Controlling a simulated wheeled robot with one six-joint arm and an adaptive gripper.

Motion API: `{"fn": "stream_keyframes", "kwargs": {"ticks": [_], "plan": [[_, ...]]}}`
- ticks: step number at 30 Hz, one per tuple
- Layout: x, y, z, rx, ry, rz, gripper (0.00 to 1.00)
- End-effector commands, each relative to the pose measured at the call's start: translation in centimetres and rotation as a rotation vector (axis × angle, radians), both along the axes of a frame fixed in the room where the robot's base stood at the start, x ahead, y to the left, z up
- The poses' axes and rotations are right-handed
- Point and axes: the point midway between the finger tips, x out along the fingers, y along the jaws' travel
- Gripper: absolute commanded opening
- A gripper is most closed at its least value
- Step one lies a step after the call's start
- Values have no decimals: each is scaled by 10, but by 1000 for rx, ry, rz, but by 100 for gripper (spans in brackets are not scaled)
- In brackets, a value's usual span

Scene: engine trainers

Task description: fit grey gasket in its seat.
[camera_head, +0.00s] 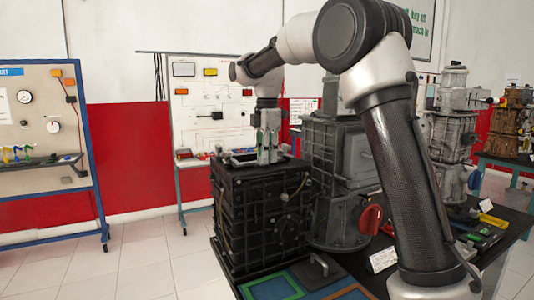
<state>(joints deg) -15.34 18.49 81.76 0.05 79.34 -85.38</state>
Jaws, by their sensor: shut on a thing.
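My gripper (268,157) points straight down over the top of the black engine block (262,215), toward its back right. Its fingers are close together, shut on what appears to be the grey gasket (245,157), of which a thin pale edge shows to the left of the fingers at the level of the block's top. The fingers hide much of it. I cannot tell from here whether it lies in the seat or is just above it. The seat itself is too small and hidden to make out.
A green frame (272,285) and a dark plate with a handle (318,270) lie on the table in front of the block. A grey engine (340,180) with a red part (370,219) stands close on the right. Wall panels stand behind.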

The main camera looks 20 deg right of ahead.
Motion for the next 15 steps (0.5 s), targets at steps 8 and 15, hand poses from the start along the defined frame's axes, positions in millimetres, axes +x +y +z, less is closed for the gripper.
{"fn": "stream_keyframes", "kwargs": {"ticks": [8,15], "plan": [[0,0,-5,0,0,0,0],[0,0,-8,0,0,0,0]]}}
